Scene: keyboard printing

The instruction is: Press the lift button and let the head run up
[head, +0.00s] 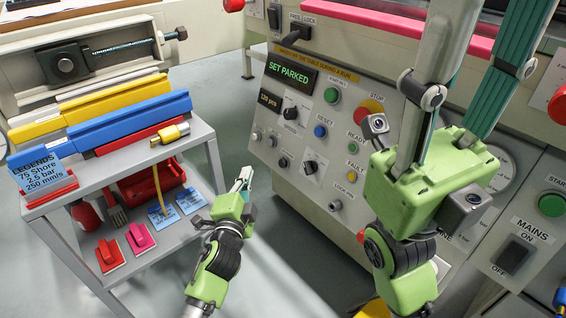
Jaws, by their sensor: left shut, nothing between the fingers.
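The control panel (275,125) faces me, with a display (288,74) reading "SET PARKED". A green button (331,95), a red stop button (370,106) on yellow and a blue RESET button (320,131) stand on it. I cannot read any label naming a lift button, and I cannot pick out the head. My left gripper (243,178) is shut and empty, left of the panel beside the shelf unit, touching no button. My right gripper (470,25) is close to the camera, its fingers pointing up past the frame edge. It hides the panel's right part.
The grey shelf unit (205,135) on the left holds blue and yellow bars, a "LEGENDS" card (42,163) and several small tools. A green START button (552,204) and a MAINS switch (513,255) are at right. Grey floor (290,270) shows between the shelves and machine.

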